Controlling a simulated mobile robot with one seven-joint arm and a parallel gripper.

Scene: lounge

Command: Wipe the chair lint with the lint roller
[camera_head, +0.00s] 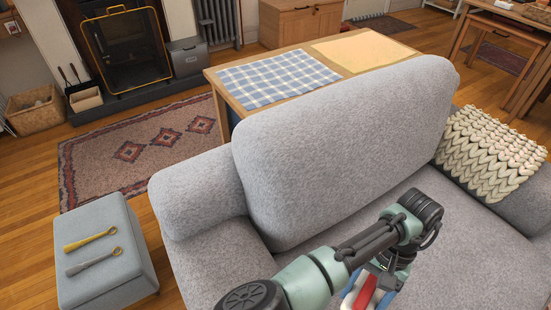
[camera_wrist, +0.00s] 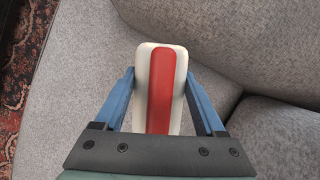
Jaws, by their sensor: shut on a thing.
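The grey upholstered chair (camera_head: 345,150) fills the middle and lower right of the head view; its fabric (camera_wrist: 235,50) fills much of the wrist view. My gripper (camera_wrist: 160,73) is over the chair, with its blue fingers on either side of a red and white object, which looks like the lint roller (camera_wrist: 160,90). The gripper is shut on it. In the head view the roller (camera_head: 366,291) shows only partly, below my wrist at the bottom edge. I cannot make out distinct lint on the chair, nor whether the roller touches the fabric.
A cream knitted throw (camera_head: 490,153) lies at the chair's right side. A grey ottoman (camera_head: 105,283) with two long-handled tools stands at left. Behind the chair is a wooden table (camera_head: 222,97) with two cloths. A patterned rug (camera_head: 90,165) covers floor at left.

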